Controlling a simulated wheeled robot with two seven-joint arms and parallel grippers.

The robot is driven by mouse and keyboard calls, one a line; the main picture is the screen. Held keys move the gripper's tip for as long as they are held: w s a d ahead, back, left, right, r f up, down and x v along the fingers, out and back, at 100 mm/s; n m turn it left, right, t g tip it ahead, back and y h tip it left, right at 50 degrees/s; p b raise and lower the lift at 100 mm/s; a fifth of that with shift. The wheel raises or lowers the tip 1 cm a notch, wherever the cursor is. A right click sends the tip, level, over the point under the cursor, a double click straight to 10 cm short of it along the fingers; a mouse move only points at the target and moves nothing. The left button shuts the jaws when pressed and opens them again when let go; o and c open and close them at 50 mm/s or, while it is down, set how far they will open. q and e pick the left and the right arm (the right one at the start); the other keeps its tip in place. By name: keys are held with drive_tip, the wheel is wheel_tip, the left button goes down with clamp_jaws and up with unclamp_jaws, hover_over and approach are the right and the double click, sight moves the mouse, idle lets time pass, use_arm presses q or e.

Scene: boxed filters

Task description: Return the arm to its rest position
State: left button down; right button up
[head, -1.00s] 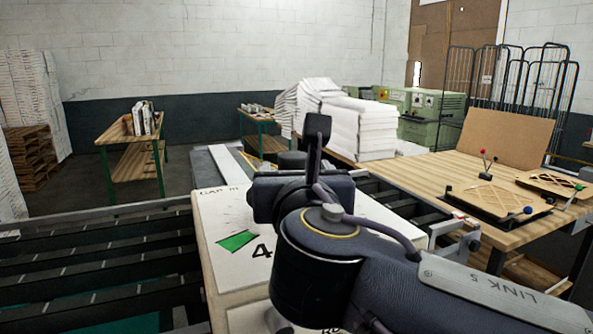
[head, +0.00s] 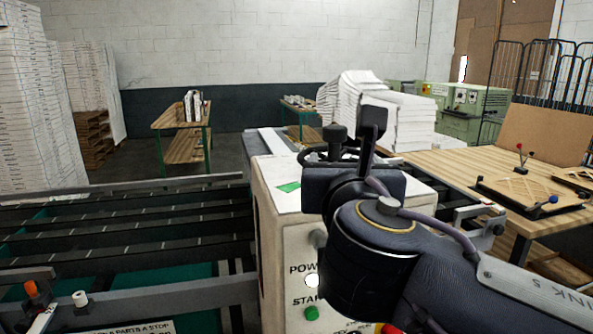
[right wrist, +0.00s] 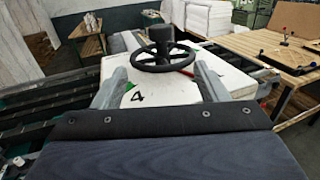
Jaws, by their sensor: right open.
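My right arm comes in from the lower right in the head view, with its dark wrist (head: 365,235) in front of a white machine cabinet (head: 272,215). Its fingers are hidden behind the wrist there. In the right wrist view my right gripper (right wrist: 160,68) is open, its two grey fingers wide apart with nothing held. A black handwheel (right wrist: 136,62) on the cabinet's top (right wrist: 150,95) shows beyond and between the fingers; I cannot tell how far away it is. The handwheel also shows partly in the head view (head: 312,153), left of the wrist. My left gripper is out of view.
Dark rollers (head: 120,228) of a conveyor lie left of the cabinet. A wooden worktable (head: 450,168) with a jig board (head: 515,192) is at right. Paper stacks (head: 405,118) stand behind. Control buttons, including a green one (head: 311,313), are on the cabinet front.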

drive_tip(key=s+d+f+m+g, duration=0.45)
drive_tip(key=d+f+m, duration=0.4)
drive_tip(key=f, duration=0.35)
drive_tip(key=s+d+f+m+g, duration=0.3)
drive_tip(key=d+f+m+g, duration=0.2)
drive_tip(key=d+f+m, duration=0.55)
drive_tip(key=s+a+f+m+g+y, duration=0.1)
drive_tip(key=s+a+f+m+y, duration=0.1)
drive_tip(key=s+f+m, duration=0.4)
drive_tip(key=s+a+f+m+g+y, duration=0.2)
drive_tip(key=s+f+m, duration=0.5)
drive_tip(key=m, duration=0.5)
drive_tip(key=shift+s+a+f+y, duration=0.2)
drive_tip(key=shift+a+y, duration=0.2)
drive_tip(key=shift+a, duration=0.15)
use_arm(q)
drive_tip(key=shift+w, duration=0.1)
use_arm(e)
drive_tip(key=shift+w, duration=0.1)
